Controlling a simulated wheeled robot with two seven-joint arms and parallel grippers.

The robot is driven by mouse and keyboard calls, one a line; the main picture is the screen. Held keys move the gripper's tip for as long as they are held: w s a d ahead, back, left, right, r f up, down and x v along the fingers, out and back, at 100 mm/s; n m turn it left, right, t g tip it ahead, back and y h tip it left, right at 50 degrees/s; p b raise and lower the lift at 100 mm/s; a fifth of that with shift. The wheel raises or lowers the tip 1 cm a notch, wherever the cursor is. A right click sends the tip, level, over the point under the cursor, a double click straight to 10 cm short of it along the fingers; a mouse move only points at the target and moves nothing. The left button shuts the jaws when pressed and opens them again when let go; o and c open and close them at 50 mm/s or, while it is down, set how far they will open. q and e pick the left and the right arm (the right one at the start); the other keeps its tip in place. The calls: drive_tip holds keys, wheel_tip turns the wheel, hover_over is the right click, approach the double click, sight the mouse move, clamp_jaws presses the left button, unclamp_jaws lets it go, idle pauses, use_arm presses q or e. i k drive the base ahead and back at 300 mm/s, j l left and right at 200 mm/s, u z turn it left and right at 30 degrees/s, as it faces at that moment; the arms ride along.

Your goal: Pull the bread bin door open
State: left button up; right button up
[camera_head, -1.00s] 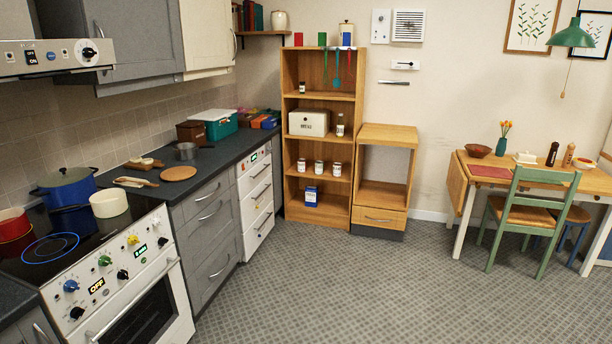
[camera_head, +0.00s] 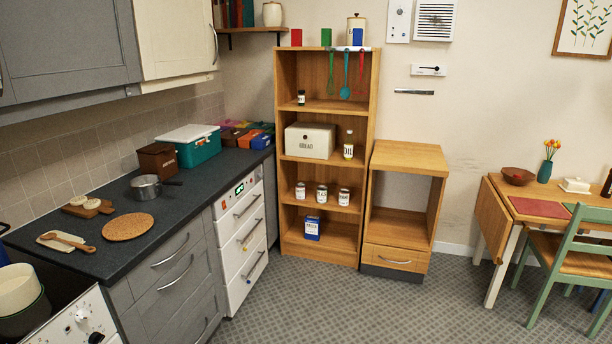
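The bread bin (camera_head: 310,140) is a cream box with dark "BREAD" lettering. It sits on the middle shelf of the wooden shelf unit (camera_head: 288,212), toward the left side. Its lettered front faces me and looks shut. An oil bottle (camera_head: 348,145) stands to its right on the same shelf. Neither of my grippers shows in the head view.
The dark worktop (camera_head: 190,195) runs along the left with boards, a saucepan (camera_head: 147,187) and boxes. A low wooden cabinet (camera_head: 396,257) stands right of the shelves. A table (camera_head: 492,222) and green chair (camera_head: 540,265) are at the right. The floor (camera_head: 370,315) ahead is clear.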

sight(314, 144)
drive_tip(key=i, duration=3.45)
